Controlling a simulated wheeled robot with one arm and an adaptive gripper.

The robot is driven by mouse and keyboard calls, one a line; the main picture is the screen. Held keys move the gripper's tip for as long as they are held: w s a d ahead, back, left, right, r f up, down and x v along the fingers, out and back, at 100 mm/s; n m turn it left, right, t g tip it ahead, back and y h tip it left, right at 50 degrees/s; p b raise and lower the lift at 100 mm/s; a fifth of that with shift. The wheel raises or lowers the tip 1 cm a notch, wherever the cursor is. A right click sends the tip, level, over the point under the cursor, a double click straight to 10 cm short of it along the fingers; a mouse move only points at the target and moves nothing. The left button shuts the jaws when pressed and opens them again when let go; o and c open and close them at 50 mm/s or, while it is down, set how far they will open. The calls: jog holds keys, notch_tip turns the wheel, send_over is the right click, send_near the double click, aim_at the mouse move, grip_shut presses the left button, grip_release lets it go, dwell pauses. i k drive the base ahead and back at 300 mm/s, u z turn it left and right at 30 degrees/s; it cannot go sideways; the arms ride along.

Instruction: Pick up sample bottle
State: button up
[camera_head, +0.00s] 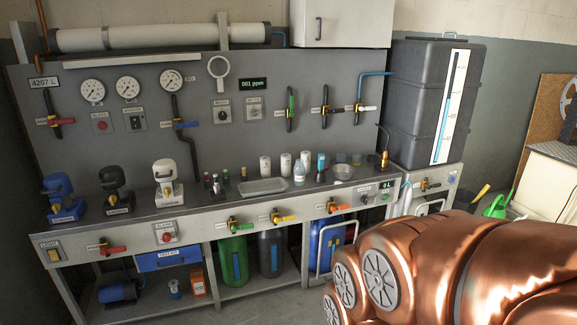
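Several small bottles and vials (215,185) with dark and coloured tops stand on the grey workbench (220,204), right of the white pump-like unit. A pale bluish bottle (299,173) stands further right, beside white cylindrical containers (265,166) and a blue-topped container (321,166). I cannot tell which of these is the sample bottle, as labels are too small to read. My gripper is not in view.
A shallow metal tray (263,187) and a metal bowl (343,172) are on the bench. Blue (62,205), black (118,199) and white (167,190) units stand at left. Valve handles (283,217) jut from the front edge. A large grey tank (417,100) stands at right.

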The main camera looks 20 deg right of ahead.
aim_at(298, 168)
jog(key=i, duration=0.2)
jog(key=z, duration=1.35)
jog(key=i, duration=2.7)
jog(key=u, duration=2.25)
jog(key=k, duration=0.2)
jog(key=u, duration=1)
